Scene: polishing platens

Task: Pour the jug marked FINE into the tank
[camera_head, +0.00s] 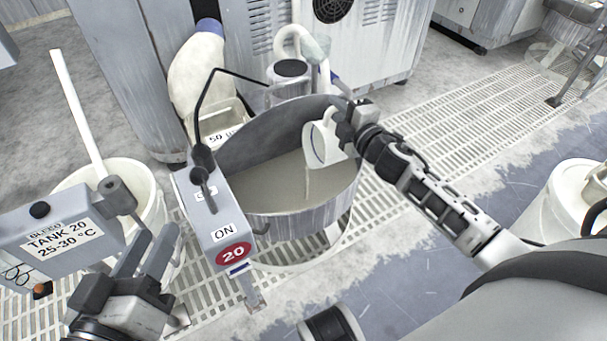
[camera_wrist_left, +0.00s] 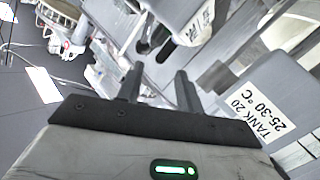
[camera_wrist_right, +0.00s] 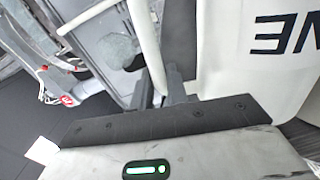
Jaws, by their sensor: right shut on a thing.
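The white jug (camera_head: 318,145) is tilted over the tank's right side, and a thin pale stream (camera_head: 307,182) falls from it into the tank. In the right wrist view the jug (camera_wrist_right: 245,60) shows part of its marking, upside down, with the letters NE readable. My right gripper (camera_head: 350,128) is shut on the jug, at its right side. The tank (camera_head: 330,215) is a round metal vessel holding murky grey liquid. My left gripper (camera_head: 142,250) is empty, with its fingers apart, left of the tank; they also show in the left wrist view (camera_wrist_left: 158,85).
A grey control box (camera_head: 215,222) marked ON and 20 stands at the tank's front left. A box labelled TANK 20, 25-30 °C (camera_head: 55,240) is beside my left gripper. A white bucket (camera_head: 150,185) stands behind it. Grated floor (camera_head: 450,120) lies right of the tank.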

